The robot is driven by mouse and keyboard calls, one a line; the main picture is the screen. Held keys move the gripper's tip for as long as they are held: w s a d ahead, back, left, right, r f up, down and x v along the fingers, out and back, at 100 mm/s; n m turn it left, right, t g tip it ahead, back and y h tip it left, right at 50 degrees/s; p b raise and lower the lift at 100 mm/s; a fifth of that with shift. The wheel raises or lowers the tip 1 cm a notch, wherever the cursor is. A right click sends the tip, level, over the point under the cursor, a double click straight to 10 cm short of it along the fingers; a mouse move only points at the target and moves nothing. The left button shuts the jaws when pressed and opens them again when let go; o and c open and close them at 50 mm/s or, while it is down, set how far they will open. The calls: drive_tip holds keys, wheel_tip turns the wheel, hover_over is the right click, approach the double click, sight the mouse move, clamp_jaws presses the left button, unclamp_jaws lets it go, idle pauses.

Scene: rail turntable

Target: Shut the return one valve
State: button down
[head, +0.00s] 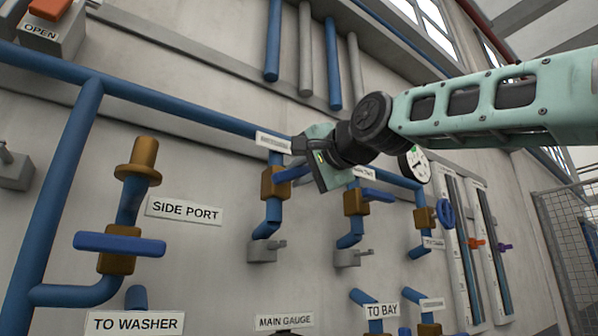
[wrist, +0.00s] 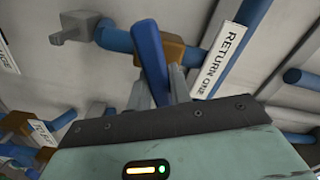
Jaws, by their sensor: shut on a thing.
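The return one valve has a brown body (wrist: 183,53) and a blue lever (wrist: 148,50) on a blue pipe, beside the RETURN ONE label (wrist: 222,48) in the wrist view. In the head view its body (head: 268,183) is on the wall left of my gripper (head: 308,168), and its lever (head: 290,174) points right, roughly across the upright pipe. My gripper, also in the wrist view (wrist: 160,92), is shut on the lever, with a finger on each side. The fingers hide part of the lever's end.
A similar valve (head: 355,201) with a blue lever is close on the right. A round gauge (head: 414,165) is beyond it. The side port valve (head: 118,249) is at the left. Grey fittings (head: 262,250) stick out below. A mesh fence (head: 570,235) stands at the far right.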

drive_tip(key=m, duration=0.5)
drive_tip(key=shift+f, duration=0.25)
idle(0.3)
drive_tip(key=c, duration=1.3)
unclamp_jaws()
drive_tip(key=shift+d, duration=0.1)
drive_tip(key=b+v, duration=0.6)
drive_tip(key=v, duration=1.1)
drive_tip(key=shift+s+d+b, duration=0.15)
drive_tip(key=shift+b, duration=0.15)
